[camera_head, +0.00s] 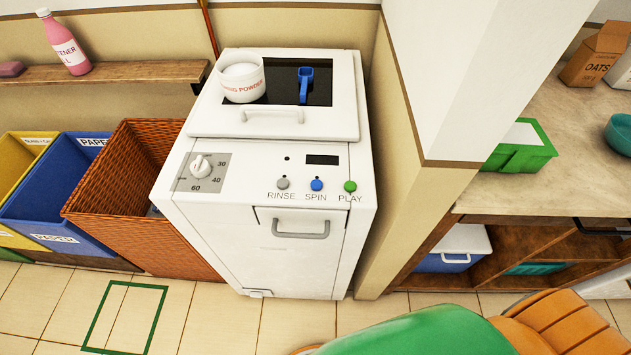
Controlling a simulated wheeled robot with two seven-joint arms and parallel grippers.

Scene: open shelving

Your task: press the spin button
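A white washing machine (250,240) stands against the wall in the middle of the head view. Its front panel carries a grey button labelled RINSE (283,183), a blue button labelled SPIN (317,184) and a green button labelled PLAY (350,186). A white dial (201,166) with temperature numbers sits left of the buttons, and a small dark display (322,160) is above them. Neither of my grippers shows in the view, so nothing is seen touching the buttons.
A washing powder tub (243,90) and a blue scoop (306,84) rest on the machine's top. A wicker basket (140,225) and blue paper bin (60,205) stand left. A wall pillar (415,170) and a counter (570,150) are right. The floor in front is partly clear.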

